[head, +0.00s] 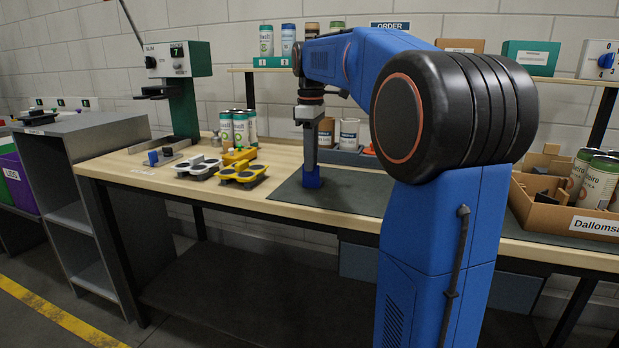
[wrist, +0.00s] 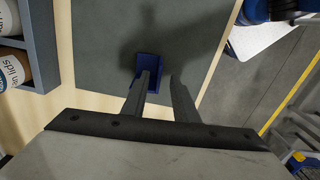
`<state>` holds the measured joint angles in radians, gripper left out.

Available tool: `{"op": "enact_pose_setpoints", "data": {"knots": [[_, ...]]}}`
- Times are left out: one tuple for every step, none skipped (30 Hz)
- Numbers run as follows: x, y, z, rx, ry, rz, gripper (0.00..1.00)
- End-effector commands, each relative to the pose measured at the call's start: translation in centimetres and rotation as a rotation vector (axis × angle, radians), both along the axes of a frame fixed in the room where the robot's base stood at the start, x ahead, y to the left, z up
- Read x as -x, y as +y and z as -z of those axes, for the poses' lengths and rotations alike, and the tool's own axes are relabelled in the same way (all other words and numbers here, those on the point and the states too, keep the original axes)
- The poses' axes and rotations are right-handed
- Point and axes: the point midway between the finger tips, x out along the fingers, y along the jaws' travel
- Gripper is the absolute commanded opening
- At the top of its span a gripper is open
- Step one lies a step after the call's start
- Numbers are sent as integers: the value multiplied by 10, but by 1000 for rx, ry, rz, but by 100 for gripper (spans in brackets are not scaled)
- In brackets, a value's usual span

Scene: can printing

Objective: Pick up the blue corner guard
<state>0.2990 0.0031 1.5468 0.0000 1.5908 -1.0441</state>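The blue corner guard (head: 312,179) stands on the dark mat, directly under my gripper (head: 311,166) in the head view. In the wrist view the same blue guard (wrist: 149,63) shows at the fingertips, partly covered by the left finger. My gripper (wrist: 164,77) points down there with its two fingers apart, and a strip of mat shows between them. The right finger lies just right of the guard with a small gap. I cannot tell whether the left finger touches it.
The dark mat (head: 350,198) is clear around the guard. Yellow and grey holders (head: 241,174) with black pads stand to the left. A cardboard box (head: 530,205) with cans stands at the right. A grey-blue rack (wrist: 49,45) with containers is at the wrist view's left.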

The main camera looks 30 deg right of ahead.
Motion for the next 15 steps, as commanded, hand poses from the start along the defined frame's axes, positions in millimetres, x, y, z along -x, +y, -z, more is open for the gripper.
{"op": "enact_pose_setpoints", "data": {"knots": [[0, 0, 5, -1, 2, 0, 27], [-1, 1, 9, -1, 4, 0, 27], [-2, 1, 14, -1, 4, 0, 27], [-2, 1, 18, -1, 2, 0, 27], [-3, 1, 23, -1, 4, 0, 27], [-4, 2, 28, -1, 4, 0, 27], [-4, 1, 32, -1, 2, 0, 27], [-4, 1, 36, -1, 2, 0, 27], [-4, 1, 40, -1, 4, 0, 27], [-4, 1, 43, -1, 2, 0, 27], [-4, 1, 45, 0, 1, 0, 27], [-4, 1, 47, 0, 1, 0, 27], [-4, 1, 48, 0, 1, 0, 27], [-4, 1, 49, 0, 1, 0, 27], [-4, 1, 49, 0, 1, 0, 27]]}}
